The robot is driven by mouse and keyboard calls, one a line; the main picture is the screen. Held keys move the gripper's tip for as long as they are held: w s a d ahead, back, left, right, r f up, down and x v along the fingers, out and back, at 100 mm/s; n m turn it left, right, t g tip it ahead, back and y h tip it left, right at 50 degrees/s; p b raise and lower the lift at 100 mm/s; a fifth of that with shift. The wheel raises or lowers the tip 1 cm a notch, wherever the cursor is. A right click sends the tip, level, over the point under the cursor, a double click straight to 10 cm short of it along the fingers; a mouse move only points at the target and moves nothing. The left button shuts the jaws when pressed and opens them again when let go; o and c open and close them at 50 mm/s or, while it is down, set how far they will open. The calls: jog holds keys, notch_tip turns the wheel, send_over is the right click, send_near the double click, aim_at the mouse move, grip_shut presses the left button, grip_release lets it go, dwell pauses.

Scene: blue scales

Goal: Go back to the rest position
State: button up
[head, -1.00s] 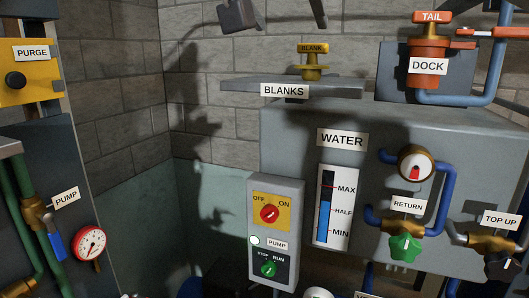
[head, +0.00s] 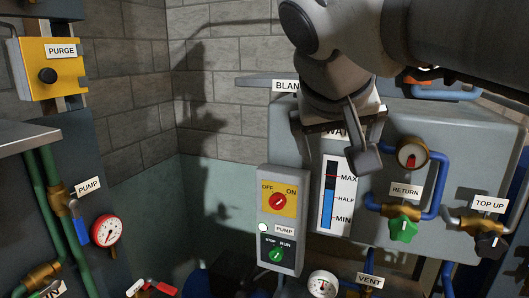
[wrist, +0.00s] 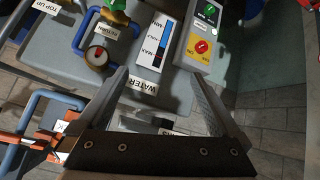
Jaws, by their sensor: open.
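My gripper (head: 336,165) hangs down in the head view, in front of the WATER label (head: 375,130) and the upper part of the level gauge (head: 342,200). Its two fingers are apart with nothing between them. In the wrist view my gripper (wrist: 157,75) also shows open and empty, with the WATER label (wrist: 143,87) seen between the fingers. My arm comes in from the upper right and hides the blank and most of the dock.
The pump panel (head: 290,232) with red and green knobs stands below left of the gripper. Right are a round dial (head: 412,153), the green RETURN valve (head: 403,229) and the black TOP UP valve (head: 488,243). A yellow PURGE box (head: 65,75) is far left.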

jog(key=s+d+f+g+y, duration=0.1)
jog(key=s+f, duration=0.4)
jog(key=f, duration=0.6)
jog(key=s+d+f+g+y, duration=0.2)
jog(key=s+f, duration=0.4)
jog(key=f, duration=0.5)
jog(key=shift+s+d+n, duration=0.2)
jog(key=shift+d+n, duration=0.1)
jog(key=shift+d, duration=0.05)
